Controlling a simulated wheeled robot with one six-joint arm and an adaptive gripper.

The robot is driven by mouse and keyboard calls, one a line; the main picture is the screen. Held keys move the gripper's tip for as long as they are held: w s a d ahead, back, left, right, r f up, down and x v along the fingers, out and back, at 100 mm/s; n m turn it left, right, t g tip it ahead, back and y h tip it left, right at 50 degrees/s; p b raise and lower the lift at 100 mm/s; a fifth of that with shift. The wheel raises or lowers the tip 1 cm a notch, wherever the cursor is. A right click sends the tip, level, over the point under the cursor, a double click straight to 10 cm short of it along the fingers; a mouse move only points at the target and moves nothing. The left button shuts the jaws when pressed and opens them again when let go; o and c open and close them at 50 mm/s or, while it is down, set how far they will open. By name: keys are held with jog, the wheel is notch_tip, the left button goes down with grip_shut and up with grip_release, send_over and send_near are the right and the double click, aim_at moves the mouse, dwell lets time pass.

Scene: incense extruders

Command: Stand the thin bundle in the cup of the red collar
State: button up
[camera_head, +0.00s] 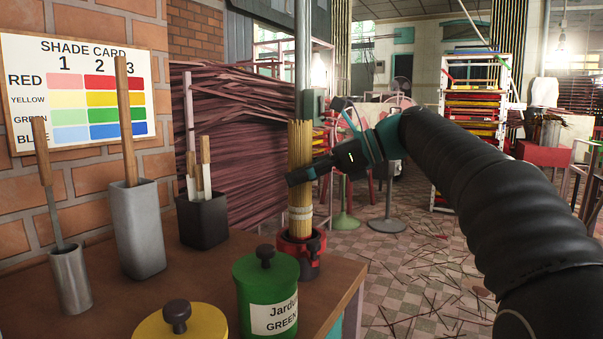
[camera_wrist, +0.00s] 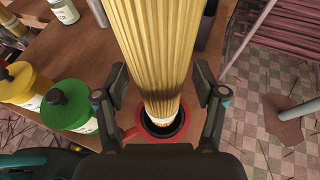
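The thin bundle (camera_head: 301,142) is a sheaf of pale yellow sticks with a light band near its foot. It stands upright in the head view, with its foot inside the dark cup of the red collar (camera_head: 288,246). The wrist view shows the bundle (camera_wrist: 158,50) going down into the dark ring of the cup, with the red rim (camera_wrist: 131,134) around it. My gripper (camera_head: 301,173) is at the bundle's middle, one finger on each side. In the wrist view, gaps show between both fingers and the bundle, so it is open. The bundle's very bottom is hidden in the cup.
A green jar (camera_head: 266,285) and a yellow-lidded jar (camera_head: 170,325) stand left of the collar. A grey cup (camera_head: 137,230), a black cup (camera_head: 203,222) and a metal cup (camera_head: 70,280) hold wooden-handled tools. The table edge is close on the right.

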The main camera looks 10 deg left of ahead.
jog(key=v, duration=1.2)
dwell(0.4)
